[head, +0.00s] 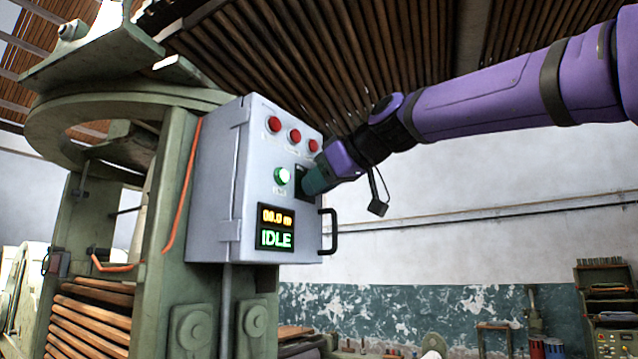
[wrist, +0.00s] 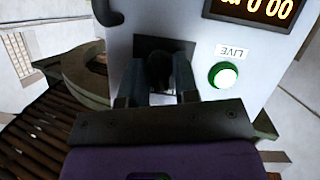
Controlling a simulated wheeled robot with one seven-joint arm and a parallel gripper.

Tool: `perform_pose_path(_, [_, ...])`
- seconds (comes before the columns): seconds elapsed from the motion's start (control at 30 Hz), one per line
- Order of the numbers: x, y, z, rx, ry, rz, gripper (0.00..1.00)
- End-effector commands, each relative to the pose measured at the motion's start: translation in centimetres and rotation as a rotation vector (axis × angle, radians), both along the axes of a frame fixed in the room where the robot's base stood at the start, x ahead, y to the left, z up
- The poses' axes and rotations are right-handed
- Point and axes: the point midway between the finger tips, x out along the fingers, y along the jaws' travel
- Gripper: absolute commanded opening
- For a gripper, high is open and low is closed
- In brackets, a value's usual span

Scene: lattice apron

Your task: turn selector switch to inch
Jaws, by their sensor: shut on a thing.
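The selector switch (wrist: 160,68) shows in the wrist view as a dark knob on a black square plate (wrist: 148,43). My gripper (head: 312,181) reaches in from the right in the head view, its fingertips at the black plate. In the wrist view my gripper (wrist: 160,76) has one finger on each side of the knob and is shut on it. The fingers hide much of the knob, and I cannot tell which position it points to. The switch is on the front of a grey control box (head: 222,170).
Beside the switch is a lit green LIVE button (head: 282,176). Several red buttons (head: 295,136) sit above it. A display (head: 275,227) below reads IDLE. A black handle (head: 331,232) projects from the box's right edge. The box hangs on a green machine (head: 165,215).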

Motion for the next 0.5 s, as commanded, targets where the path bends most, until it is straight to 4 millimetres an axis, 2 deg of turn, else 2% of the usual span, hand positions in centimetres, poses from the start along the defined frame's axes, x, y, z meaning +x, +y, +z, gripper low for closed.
perform_pose_path(0.5, [0.27,-0.17,-0.09,0.301,0.388,-0.001,0.04])
